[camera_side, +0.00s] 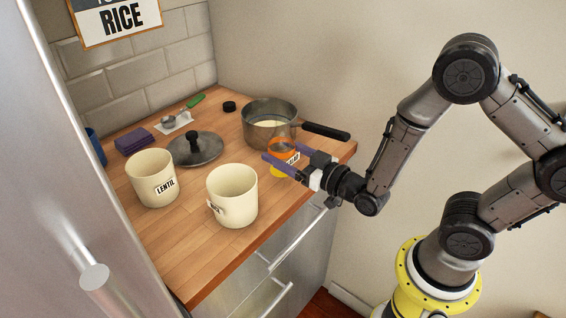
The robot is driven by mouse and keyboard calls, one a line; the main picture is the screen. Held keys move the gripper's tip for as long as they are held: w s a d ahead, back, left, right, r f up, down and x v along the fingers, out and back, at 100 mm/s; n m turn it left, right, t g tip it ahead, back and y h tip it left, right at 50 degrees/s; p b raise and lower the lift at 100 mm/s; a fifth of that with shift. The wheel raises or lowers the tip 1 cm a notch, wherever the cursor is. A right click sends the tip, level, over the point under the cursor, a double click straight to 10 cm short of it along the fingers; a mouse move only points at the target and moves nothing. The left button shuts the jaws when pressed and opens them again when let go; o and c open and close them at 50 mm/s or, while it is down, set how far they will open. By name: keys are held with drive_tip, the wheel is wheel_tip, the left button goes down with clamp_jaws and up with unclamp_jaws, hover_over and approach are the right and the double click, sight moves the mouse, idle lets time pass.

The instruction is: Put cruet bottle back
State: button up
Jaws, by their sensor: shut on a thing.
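The cruet bottle (281,144) seems to be the small container with an orange top, a white label with dark letters and a yellow lower part, near the right edge of the wooden counter. My gripper (284,156) is shut on it, with one purple finger in front and the other behind. The front finger hides part of the bottle's middle. I cannot tell whether its base touches the counter. It looks upright, just in front of the pot.
A steel pot (262,110) with a dark handle stands behind the bottle. A lid (193,148), a LENTIL canister (152,180) and another cream canister (232,195) stand to the left. Farther back are a purple stack (134,140) and a green-handled spoon (186,106).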

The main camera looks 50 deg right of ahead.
drive_tip(key=shift+f, duration=1.55)
drive_tip(key=shift+f, duration=0.1)
drive_tip(key=shift+f, duration=0.1)
drive_tip(key=o, duration=1.6)
drive_tip(key=shift+s+r, duration=0.1)
drive_tip(key=shift+r, duration=0.1)
drive_tip(key=s, duration=0.7)
drive_tip(key=shift+s, duration=0.15)
